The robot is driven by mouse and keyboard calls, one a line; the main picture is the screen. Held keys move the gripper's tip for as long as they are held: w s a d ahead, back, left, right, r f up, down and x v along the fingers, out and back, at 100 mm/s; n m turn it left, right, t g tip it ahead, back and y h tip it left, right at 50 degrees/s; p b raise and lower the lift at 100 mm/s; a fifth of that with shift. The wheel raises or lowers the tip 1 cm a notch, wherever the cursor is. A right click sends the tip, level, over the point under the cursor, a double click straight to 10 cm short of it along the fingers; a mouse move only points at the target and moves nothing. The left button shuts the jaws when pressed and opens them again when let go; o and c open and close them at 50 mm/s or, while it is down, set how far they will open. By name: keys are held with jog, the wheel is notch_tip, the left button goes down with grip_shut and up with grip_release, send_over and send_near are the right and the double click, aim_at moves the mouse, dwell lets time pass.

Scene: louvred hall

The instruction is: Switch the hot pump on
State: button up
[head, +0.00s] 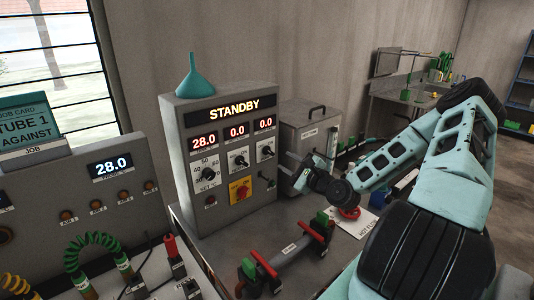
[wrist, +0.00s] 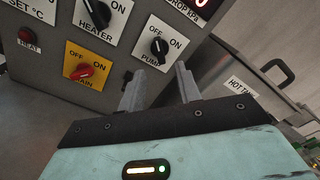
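The grey control cabinet (head: 222,224) shows STANDBY, with readouts 28.0, 0.0 and 0.0. Its black PUMP knob (head: 266,150) sits on a white OFF/ON plate at the upper right of the panel. In the wrist view the PUMP knob (wrist: 159,46) lies just beyond and between my fingertips, with a visible gap; its exact pointer setting is hard to read. My gripper (head: 302,180) is to the right of the panel in the head view. In the wrist view my gripper (wrist: 160,78) has its two grey fingers apart, with nothing between them.
The HEATER knob (wrist: 97,12) and the red MAIN switch (wrist: 82,71) on yellow are left of the PUMP knob. A teal funnel (head: 195,76) stands on the cabinet. A grey hot tank (head: 302,128) is close on the right. A red-handled pipe piece (head: 290,249) lies in front.

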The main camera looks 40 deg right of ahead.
aim_at(271, 153)
jog(key=shift+w+d+b, duration=0.15)
jog(key=shift+w, duration=1.95)
jog(key=shift+w+d+b, duration=0.1)
jog(key=shift+w+b, duration=0.05)
jog(key=shift+w, duration=1.9)
grip_shut()
